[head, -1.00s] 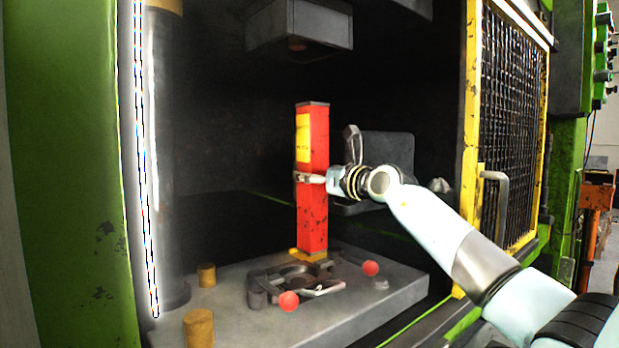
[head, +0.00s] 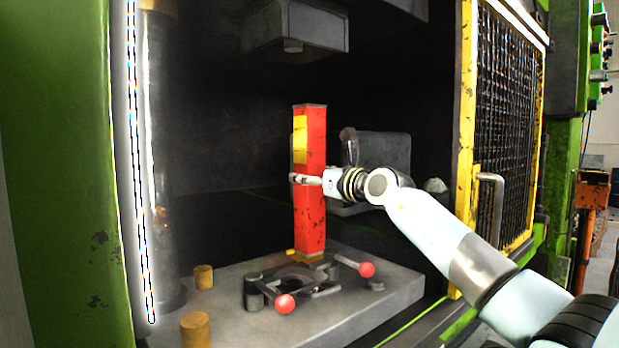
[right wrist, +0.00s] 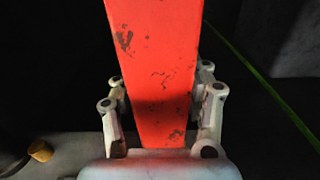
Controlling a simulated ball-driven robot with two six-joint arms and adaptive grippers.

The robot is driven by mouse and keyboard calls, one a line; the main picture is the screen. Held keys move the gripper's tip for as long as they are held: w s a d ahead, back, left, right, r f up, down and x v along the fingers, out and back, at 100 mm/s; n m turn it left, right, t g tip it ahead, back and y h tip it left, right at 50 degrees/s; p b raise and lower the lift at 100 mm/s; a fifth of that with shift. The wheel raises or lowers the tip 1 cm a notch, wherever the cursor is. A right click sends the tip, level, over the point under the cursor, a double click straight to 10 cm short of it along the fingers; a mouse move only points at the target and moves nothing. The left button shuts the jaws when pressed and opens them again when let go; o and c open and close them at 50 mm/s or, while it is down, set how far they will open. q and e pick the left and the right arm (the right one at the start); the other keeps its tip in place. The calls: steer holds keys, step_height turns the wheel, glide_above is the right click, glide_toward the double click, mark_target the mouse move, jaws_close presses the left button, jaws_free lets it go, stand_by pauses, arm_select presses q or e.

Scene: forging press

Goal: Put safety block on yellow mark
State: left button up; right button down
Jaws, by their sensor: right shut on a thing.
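The safety block (head: 311,217) is a tall red post with a yellow label, upright inside the press. My right gripper (head: 307,180) is shut on its middle, and the right wrist view shows the red block (right wrist: 158,70) between the two fingers. The yellow mark (head: 294,252) shows as a small strip at the block's foot, on the grey press bed (head: 385,306). The block's base is over or on the mark; I cannot tell whether it touches. The block hides most of the mark. My left gripper is not in view.
A dark die with two red-knobbed handles (head: 285,304) lies just in front of the block. Brass pegs (head: 204,277) stand at the bed's left. The upper ram (head: 293,30) hangs above. A yellow-framed mesh guard (head: 503,140) stands at right.

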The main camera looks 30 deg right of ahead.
steer(key=shift+f, duration=0.1)
stand_by(0.5)
steer(key=c, duration=0.5)
jaws_free()
steer(key=shift+s, duration=0.1)
steer(key=shift+f, duration=0.35)
steer(key=s+d, duration=0.1)
steer(key=s, duration=1)
steer(key=shift+s+d+r, duration=0.25)
steer(key=shift+s+d, duration=0.1)
steer(key=shift+s, duration=0.05)
